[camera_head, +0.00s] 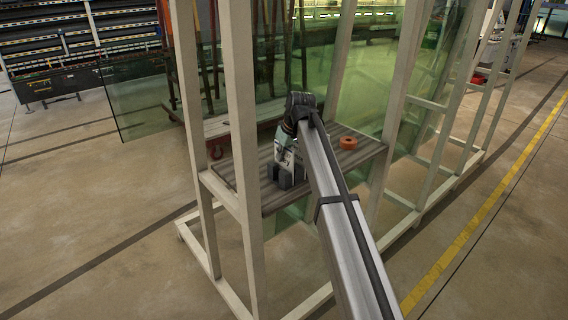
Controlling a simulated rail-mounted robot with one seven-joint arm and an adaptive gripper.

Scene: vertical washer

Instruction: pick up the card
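My gripper (285,176) points down over the left part of a brown slatted shelf (328,165), close to its surface. Its dark fingertips look spread apart, and I see nothing between them. I cannot make out a card; it may be hidden behind my gripper or arm, or too small to see.
A small orange ring-shaped object (348,143) lies on the shelf, right of my arm. Pale frame posts (240,150) stand in front of the shelf. Green glass sheets (150,95) stand behind it. Open floor with a yellow line (470,230) lies to the right.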

